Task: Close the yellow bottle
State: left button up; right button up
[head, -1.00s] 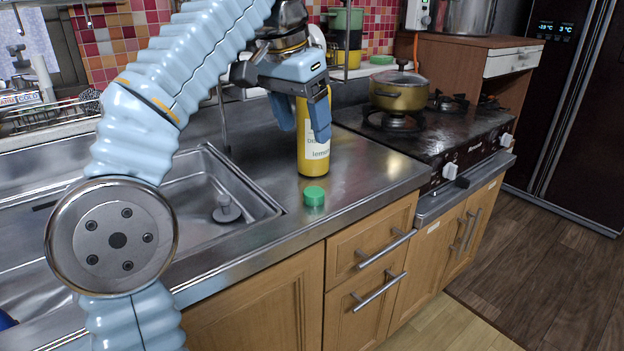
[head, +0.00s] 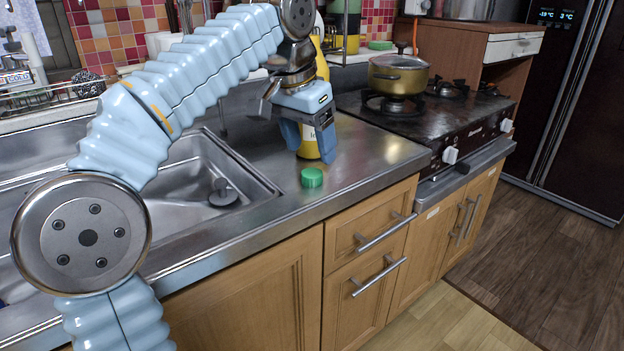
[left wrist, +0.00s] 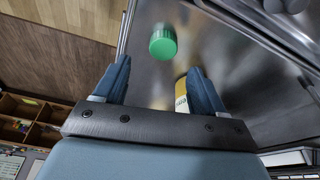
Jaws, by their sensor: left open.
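The yellow bottle (head: 308,149) stands upright on the steel counter, largely hidden behind my left gripper in the head view. A small part of the bottle (left wrist: 181,92) shows beside one finger in the left wrist view. The green cap (head: 312,177) lies on the counter in front of the bottle, near the front edge. It also shows in the left wrist view (left wrist: 163,41), beyond the fingertips and between their lines. My left gripper (head: 314,158) is open and empty, pointing down in front of the bottle. My right gripper is not in view.
The sink (head: 205,185) lies left of the cap. A stove (head: 430,125) with a gold-coloured pot (head: 397,77) stands to the right. The counter right of the cap is clear up to the stove.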

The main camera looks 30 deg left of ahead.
aim_at(312, 172)
pick_arm(q)
jog(key=x, duration=0.1)
jog(key=b+x, duration=0.1)
jog(key=x, duration=0.2)
jog(key=shift+s+a+f, duration=0.2)
jog(key=shift+s+a, duration=0.05)
jog(key=shift+s, duration=0.1)
jog(key=shift+w+f, duration=0.15)
jog(key=shift+f, duration=0.35)
jog(key=c, duration=1.1)
